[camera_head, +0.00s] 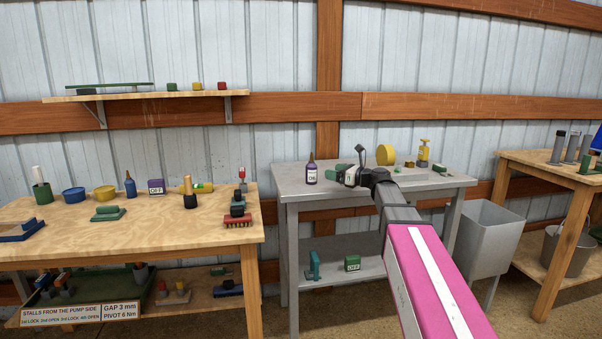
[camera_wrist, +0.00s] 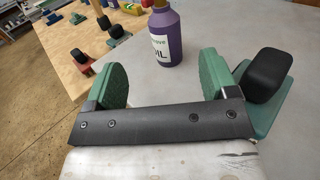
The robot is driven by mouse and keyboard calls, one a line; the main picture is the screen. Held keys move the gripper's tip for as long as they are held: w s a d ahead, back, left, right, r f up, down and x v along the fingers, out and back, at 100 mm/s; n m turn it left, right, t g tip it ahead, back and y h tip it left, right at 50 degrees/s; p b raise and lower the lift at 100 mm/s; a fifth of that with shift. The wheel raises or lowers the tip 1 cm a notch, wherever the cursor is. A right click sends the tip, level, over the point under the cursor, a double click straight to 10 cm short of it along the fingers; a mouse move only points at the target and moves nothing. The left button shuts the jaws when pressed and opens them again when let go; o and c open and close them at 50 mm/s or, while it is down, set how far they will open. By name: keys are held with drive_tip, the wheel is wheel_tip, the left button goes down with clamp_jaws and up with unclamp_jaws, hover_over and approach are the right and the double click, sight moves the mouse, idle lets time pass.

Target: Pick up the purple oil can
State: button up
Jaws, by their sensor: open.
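The purple oil can (camera_head: 311,175) stands upright on the grey table (camera_head: 298,192), near its left end. It has a white label and a dark spout. In the wrist view the purple oil can (camera_wrist: 167,38) shows its "OIL" label beyond the gap between my fingers, its top cut off by the frame edge. My gripper (camera_head: 345,174) is open and empty, just right of the can in the head view. In the wrist view my gripper (camera_wrist: 163,66) has two green finger pads spread apart, and the can appears ahead of them, not between them.
A green block with a black knob (camera_wrist: 265,78) stands close beside my right finger in the wrist view. A yellow disc (camera_head: 385,154) and a yellow pump bottle (camera_head: 424,150) stand farther right on the table. A wooden bench (camera_head: 150,222) with several tools stands left.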

sight(316, 169)
drive_tip(key=x, duration=0.5)
drive_tip(key=shift+w+a, duration=0.3)
drive_tip(key=shift+f+x, duration=0.15)
drive_tip(key=shift+x, duration=0.75)
drive_tip(key=shift+f+x, duration=0.2)
drive_tip(key=shift+x, duration=0.7)
drive_tip(key=shift+f+x, duration=0.15)
drive_tip(key=shift+x, duration=0.7)
drive_tip(key=shift+w, duration=0.1)
drive_tip(key=c, duration=1.2)
